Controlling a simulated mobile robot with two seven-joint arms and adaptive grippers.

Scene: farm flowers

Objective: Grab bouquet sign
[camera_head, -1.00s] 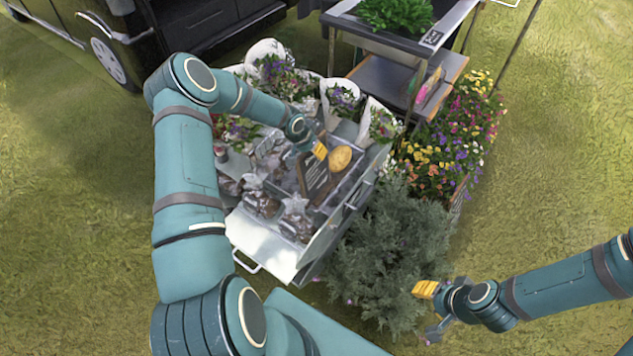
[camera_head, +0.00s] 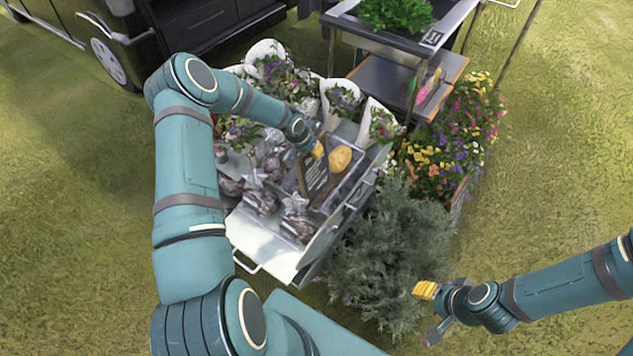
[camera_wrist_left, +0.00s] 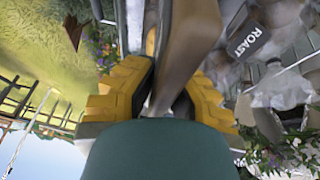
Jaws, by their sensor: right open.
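A dark sign with pale writing (camera_head: 314,179) stands tilted in the metal tray, among the wrapped goods. My left gripper (camera_head: 318,150) is at the sign's upper edge. In the left wrist view, a brownish-grey board-like piece (camera_wrist_left: 180,62) lies between the yellow fingers of my left gripper (camera_wrist_left: 163,85). I cannot tell whether both fingers press on it. My right gripper (camera_head: 430,312) is open and empty, in front of the grey-green bush at the lower right.
A label reading ROAST (camera_wrist_left: 244,40) shows in the wrist view.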

